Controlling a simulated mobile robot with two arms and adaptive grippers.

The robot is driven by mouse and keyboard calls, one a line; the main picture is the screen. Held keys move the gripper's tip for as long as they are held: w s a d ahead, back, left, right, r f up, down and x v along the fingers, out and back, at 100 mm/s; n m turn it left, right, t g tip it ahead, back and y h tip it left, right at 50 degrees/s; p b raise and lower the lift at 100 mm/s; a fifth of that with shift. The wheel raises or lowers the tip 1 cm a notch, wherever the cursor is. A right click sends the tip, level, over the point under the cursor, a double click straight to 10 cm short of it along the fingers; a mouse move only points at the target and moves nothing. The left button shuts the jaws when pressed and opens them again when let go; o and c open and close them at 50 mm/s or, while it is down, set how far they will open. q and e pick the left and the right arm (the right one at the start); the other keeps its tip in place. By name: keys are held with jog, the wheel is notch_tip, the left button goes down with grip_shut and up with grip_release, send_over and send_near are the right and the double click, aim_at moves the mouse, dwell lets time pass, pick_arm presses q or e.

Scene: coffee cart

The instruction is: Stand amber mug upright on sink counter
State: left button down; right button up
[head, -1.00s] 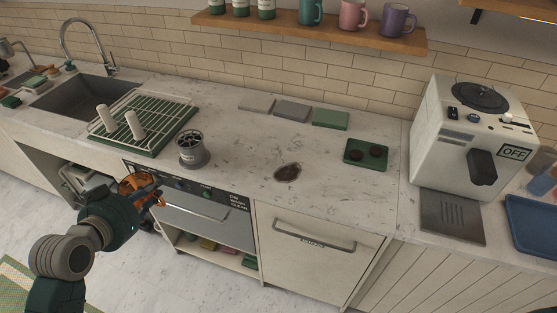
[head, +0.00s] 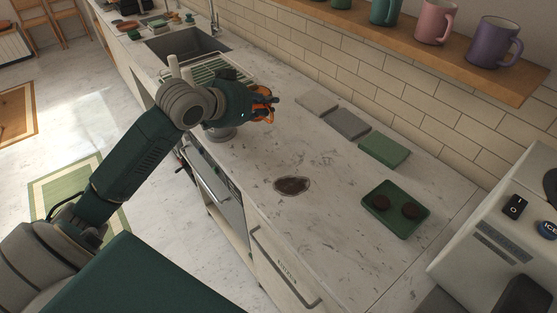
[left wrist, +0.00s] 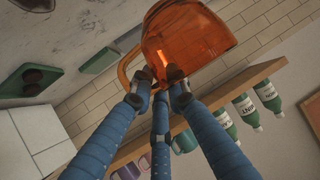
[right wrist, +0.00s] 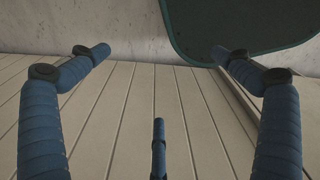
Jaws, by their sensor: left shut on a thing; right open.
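The amber mug (left wrist: 195,40) is a see-through orange mug with a side handle. My left gripper (left wrist: 158,88) is shut on it in the left wrist view. In the head view my left gripper (head: 262,106) is over the counter, and only small orange parts of the mug show around its fingers. The mug's tilt and its height above the surface are hard to tell. The sink counter (head: 255,165) is pale and speckled, with the sink (head: 185,44) at its far end. My right gripper (right wrist: 160,72) is open and empty, facing pale vertical panelling.
A green drying rack (head: 210,70) is behind my left gripper, partly hidden. A grey round container (head: 222,134) stands below it. A dark stain (head: 292,186), a green tray (head: 396,209) with two dark pucks, and flat pads (head: 384,149) lie rightward. Bare counter surrounds the stain.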

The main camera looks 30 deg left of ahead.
pick_arm(q)
notch_tip(320, 180, down, 18)
jog(key=p, duration=0.2)
jog(key=shift+s+a+f+p, duration=0.15)
jog(key=shift+f+p, duration=0.1)
jog(key=shift+p, duration=0.05)
pick_arm(e)
jog(key=r, duration=0.2)
jog(key=shift+s+a+r, duration=0.2)
jog(key=shift+a+r, duration=0.1)
jog(key=shift+r, duration=0.1)
jog(key=shift+a, duration=0.1)
pick_arm(q)
jog(key=c, duration=1.7)
grip_release()
jog(key=shift+f, duration=0.15)
pick_arm(e)
jog(key=shift+a, duration=0.45)
